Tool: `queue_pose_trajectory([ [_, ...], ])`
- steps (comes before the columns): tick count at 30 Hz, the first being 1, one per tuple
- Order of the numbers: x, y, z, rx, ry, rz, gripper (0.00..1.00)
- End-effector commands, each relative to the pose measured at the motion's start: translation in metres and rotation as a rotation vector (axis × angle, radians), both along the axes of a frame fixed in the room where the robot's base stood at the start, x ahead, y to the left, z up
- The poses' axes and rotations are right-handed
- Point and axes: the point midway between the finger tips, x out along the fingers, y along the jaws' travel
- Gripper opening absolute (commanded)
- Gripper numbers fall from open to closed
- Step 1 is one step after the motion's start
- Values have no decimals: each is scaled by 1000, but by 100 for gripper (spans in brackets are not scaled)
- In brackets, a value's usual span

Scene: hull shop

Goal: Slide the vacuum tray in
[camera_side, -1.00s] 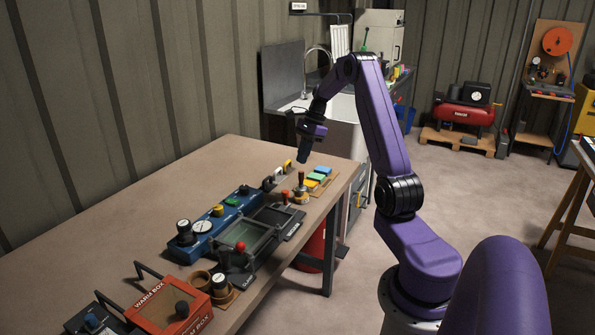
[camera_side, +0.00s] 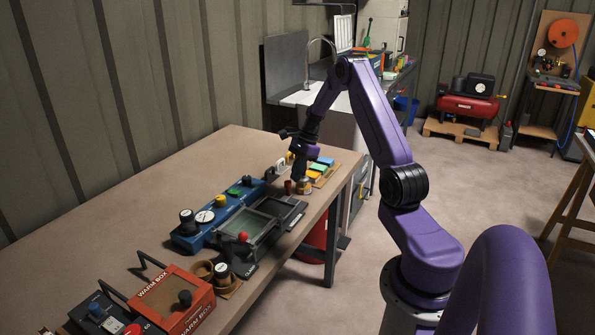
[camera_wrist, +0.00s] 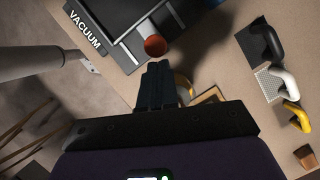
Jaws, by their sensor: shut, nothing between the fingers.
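The vacuum tray is a dark, flat unit (camera_side: 287,212) on the bench, right of a dark-framed panel (camera_side: 250,228). In the wrist view its dark edge (camera_wrist: 85,31) bears the word VACUUM. A red-brown round knob (camera_side: 288,187) stands at its far end; it also shows in the wrist view (camera_wrist: 155,46). My gripper (camera_side: 300,182) points down beside the knob, low over the bench. In the wrist view its dark fingers (camera_wrist: 158,68) are together and empty, with their tips just short of the knob. I cannot tell whether they touch it.
A blue control box (camera_side: 222,213) with gauges and knobs stands behind the panel. A red WARM BOX (camera_side: 172,300) is at the near end. Coloured blocks (camera_side: 318,168) lie beyond my gripper. Black, white and yellow handled tools (camera_wrist: 277,84) stand nearby. The bench's left part is clear.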

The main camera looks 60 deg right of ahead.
Motion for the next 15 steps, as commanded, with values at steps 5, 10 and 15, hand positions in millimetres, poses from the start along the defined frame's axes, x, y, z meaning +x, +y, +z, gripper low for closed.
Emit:
queue_pose_trajectory([
  [5, 0, 4, 0, 1, 0, 1, 0],
  [10, 1, 30, 1, 3, 1, 4, 0],
  [15, 1, 67, 1, 3, 2, 6, 0],
])
